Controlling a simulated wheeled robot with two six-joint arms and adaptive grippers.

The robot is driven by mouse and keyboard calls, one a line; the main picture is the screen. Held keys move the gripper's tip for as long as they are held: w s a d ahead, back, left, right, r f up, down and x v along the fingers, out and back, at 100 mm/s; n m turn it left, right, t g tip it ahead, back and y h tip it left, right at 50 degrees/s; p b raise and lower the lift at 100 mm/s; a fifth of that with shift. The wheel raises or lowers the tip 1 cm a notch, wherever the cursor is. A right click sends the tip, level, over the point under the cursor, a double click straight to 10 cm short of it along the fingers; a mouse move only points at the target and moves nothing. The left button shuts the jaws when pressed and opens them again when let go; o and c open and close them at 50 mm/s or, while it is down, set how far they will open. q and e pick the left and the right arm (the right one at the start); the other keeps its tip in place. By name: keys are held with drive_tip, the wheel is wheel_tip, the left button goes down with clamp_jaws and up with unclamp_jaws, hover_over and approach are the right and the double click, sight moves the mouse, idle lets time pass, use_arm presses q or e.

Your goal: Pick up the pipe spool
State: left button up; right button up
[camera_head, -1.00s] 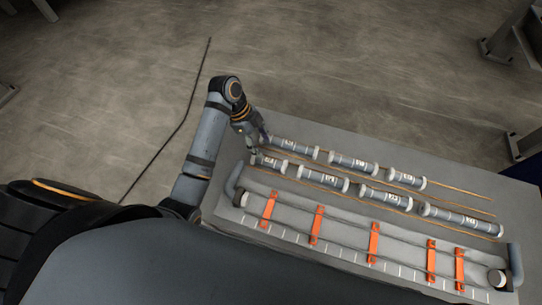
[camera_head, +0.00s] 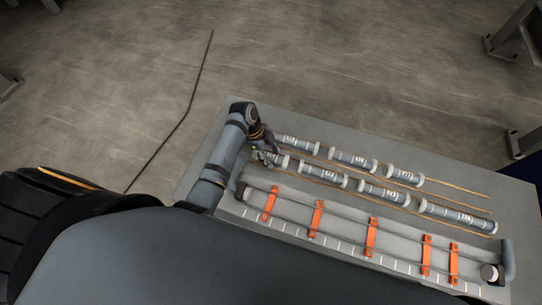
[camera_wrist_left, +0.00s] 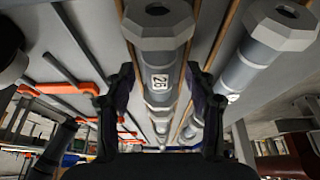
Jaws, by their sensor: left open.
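Grey pipe spools with pale end flanges and white number labels lie in two rows on the table. My left gripper (camera_head: 264,156) is at the left end of the nearer row, over the leftmost spool (camera_head: 283,163) there, which it partly hides. In the left wrist view, my open left gripper (camera_wrist_left: 160,100) has one finger on each side of a labelled spool (camera_wrist_left: 160,50). I cannot tell whether the fingers touch it. Another spool (camera_wrist_left: 253,60) lies to the right, outside the fingers. My right gripper is not in view.
Thin orange-brown rails (camera_head: 455,187) run along the spool rows. In front of them lies a long rack (camera_head: 330,205) with orange clips (camera_head: 370,238) and white tick marks. The table top (camera_head: 330,130) is bare behind the rows.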

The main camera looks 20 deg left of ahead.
use_arm(q)
drive_tip(key=shift+f, duration=0.2)
idle(0.5)
drive_tip(key=shift+c, duration=0.3)
drive_tip(key=shift+s, duration=0.2)
drive_tip(key=c, duration=1)
clamp_jaws()
